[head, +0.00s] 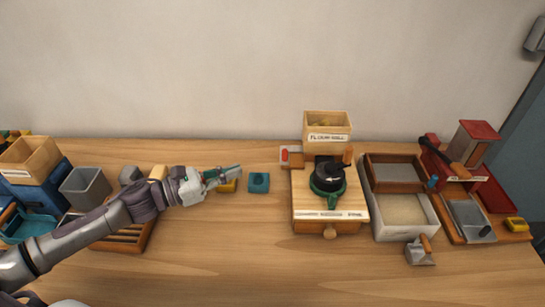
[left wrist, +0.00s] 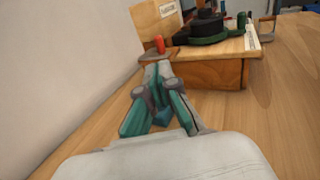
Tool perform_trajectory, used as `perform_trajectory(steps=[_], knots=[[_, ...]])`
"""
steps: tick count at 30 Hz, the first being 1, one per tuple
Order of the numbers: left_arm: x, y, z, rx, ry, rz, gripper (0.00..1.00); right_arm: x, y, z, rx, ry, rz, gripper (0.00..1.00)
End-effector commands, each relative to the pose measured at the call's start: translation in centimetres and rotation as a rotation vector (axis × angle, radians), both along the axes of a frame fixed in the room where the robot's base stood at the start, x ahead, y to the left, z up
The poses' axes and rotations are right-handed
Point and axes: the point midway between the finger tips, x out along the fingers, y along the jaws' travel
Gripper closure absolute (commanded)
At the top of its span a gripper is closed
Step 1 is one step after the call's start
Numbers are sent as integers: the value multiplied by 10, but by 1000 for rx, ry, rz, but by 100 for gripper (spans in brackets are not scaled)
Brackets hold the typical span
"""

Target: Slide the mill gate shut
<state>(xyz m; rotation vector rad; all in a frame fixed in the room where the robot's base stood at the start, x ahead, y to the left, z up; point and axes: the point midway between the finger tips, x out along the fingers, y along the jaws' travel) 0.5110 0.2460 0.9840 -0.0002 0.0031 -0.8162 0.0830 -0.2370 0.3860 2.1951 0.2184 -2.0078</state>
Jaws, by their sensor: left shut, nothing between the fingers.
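The mill stands right of the middle in the head view: a wooden base (head: 312,222) with a black and green grinder (head: 328,178) on top and a pale wooden hopper (head: 327,128) behind. A small gate piece with a red handle (head: 285,155) sticks out at the mill's left rear. In the left wrist view the red handle (left wrist: 160,44) stands upright just beyond my fingertips. My left gripper (head: 239,169) is shut and empty, left of the handle and apart from it in the head view. In the left wrist view my left gripper (left wrist: 157,72) points toward the mill. My right gripper is not visible.
A teal block (head: 259,183) and a yellow block (head: 228,187) lie near my left gripper. A pale tray (head: 378,231), a scoop (head: 420,252) and a red-topped device (head: 477,143) stand to the right. Bins (head: 85,188) crowd the left.

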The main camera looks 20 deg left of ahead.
Motion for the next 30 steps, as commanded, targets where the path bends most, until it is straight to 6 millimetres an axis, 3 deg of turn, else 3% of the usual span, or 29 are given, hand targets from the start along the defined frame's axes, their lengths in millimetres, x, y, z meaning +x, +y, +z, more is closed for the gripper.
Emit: perform_trajectory(steps=[16,30], knots=[[63,-68,4,0,-1,-1,100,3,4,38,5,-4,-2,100],[74,-78,-1,2,1,0,100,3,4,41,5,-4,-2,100]])
